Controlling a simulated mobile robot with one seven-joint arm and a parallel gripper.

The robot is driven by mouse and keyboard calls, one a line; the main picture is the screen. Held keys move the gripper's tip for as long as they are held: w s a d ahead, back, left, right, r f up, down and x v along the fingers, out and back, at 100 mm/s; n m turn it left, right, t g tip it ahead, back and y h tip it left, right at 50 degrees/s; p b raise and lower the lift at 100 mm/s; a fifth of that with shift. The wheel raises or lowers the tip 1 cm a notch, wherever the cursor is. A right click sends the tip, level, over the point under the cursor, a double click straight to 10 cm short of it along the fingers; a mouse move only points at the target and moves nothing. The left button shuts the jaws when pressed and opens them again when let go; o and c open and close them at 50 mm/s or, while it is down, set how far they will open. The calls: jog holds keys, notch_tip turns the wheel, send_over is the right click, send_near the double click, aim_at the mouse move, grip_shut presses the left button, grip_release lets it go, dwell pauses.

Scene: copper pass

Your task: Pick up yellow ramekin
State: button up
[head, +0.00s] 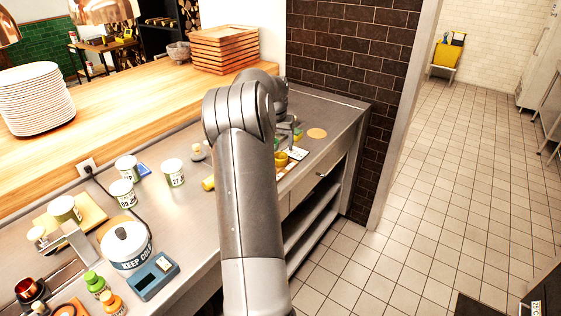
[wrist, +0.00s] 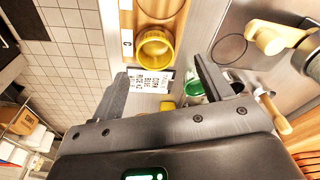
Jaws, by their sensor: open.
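A yellow ramekin (wrist: 142,52) shows in the wrist view just beyond my fingertips, its open mouth towards the camera. A printed white card (wrist: 148,90) and a green ramekin (wrist: 196,90) lie between the fingers in the picture. In the head view, a yellow ramekin (head: 281,159) shows beside my arm, near the white card (head: 298,153); my arm hides part of this area.
The steel counter (head: 338,112) ends at a brick wall, with open shelves below its front edge. White labelled tubs (head: 174,173), a white pot (head: 126,246) and bottles (head: 95,284) stand left of my arm. A wooden-handled tool (wrist: 272,40) lies right in the wrist view.

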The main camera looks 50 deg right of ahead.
aim_at(280, 153)
jog(key=shift+s+d+f, duration=0.1)
jog(key=shift+d+f, duration=0.1)
jog(key=shift+f, duration=0.8)
jog(key=shift+d+f, duration=0.2)
jog(key=shift+f, duration=0.75)
jog(key=shift+s+d+f, duration=0.1)
jog(key=shift+d+f, duration=0.1)
jog(key=shift+f, duration=0.8)
jog(key=shift+c, duration=0.4)
jog(key=c, duration=0.9)
jog(key=shift+w+r, duration=0.1)
jog(key=shift+r, duration=0.05)
jog(key=shift+c, duration=0.2)
